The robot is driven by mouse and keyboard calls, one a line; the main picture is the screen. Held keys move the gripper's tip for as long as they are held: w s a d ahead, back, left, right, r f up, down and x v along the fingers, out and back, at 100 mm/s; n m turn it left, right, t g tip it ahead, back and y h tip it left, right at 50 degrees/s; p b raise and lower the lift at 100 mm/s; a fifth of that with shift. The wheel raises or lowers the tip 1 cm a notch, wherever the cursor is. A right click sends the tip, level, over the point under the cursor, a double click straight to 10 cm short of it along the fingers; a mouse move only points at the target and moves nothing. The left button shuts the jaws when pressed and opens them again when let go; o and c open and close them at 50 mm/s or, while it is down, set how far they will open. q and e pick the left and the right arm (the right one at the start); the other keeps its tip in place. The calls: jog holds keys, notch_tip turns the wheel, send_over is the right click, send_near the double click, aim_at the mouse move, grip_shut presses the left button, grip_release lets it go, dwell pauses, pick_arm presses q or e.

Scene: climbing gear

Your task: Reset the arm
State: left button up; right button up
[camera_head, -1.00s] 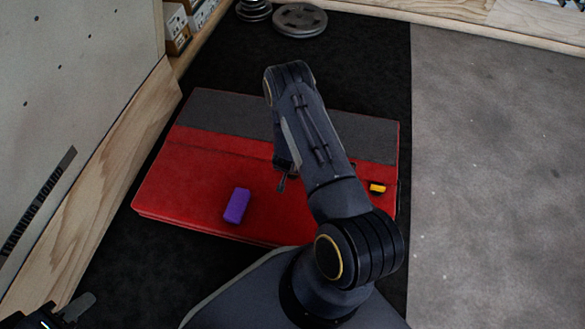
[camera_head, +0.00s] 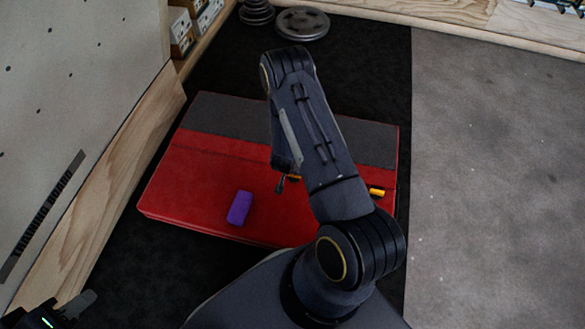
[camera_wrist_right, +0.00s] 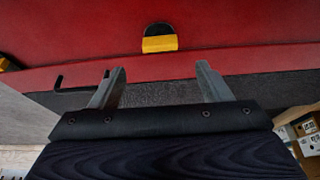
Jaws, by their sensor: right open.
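My right arm (camera_head: 320,150) reaches over a red and dark grey mat (camera_head: 185,180) in the head view, and hides most of its own gripper. In the right wrist view my right gripper (camera_wrist_right: 158,82) is open, with nothing between its fingers. A black and yellow item (camera_wrist_right: 160,40) lies on the red mat beyond the fingertips, apart from them. My left gripper (camera_head: 78,306) shows only in part at the bottom left corner of the head view, away from the mat; its jaws are not clear.
A purple block (camera_head: 239,208) lies on the red mat. A yellow item (camera_head: 377,192) lies near its right edge, partly behind my arm. Weight plates (camera_head: 302,22) and boxes stand at the back. Grey floor (camera_head: 490,180) on the right is clear.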

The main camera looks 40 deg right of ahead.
dwell(0.4)
jog(key=w+a+r+n+t+y, duration=0.1)
jog(key=a+r+t+y, duration=0.3)
jog(key=r, duration=1.1)
jog(key=w+a+r+n+g+y, duration=0.15)
jog(key=a+r, duration=0.35)
jog(key=r, duration=1.1)
jog(key=s+a+r+n+y, duration=0.2)
jog(key=s+a+r+n, duration=0.15)
jog(key=s+r, duration=0.55)
jog(key=s+a+r+n, duration=0.1)
jog(key=s+r, duration=0.1)
jog(key=s, duration=0.5)
jog(key=s+a+r+n, duration=0.1)
jog(key=s+a+n, duration=0.1)
jog(key=s, duration=0.4)
notch_tip(320, 180, up, 33)
jog(key=p, duration=3.3)
jog(key=shift+s+d, duration=0.15)
jog(key=shift+s, duration=0.25)
jog(key=shift+r, duration=0.1)
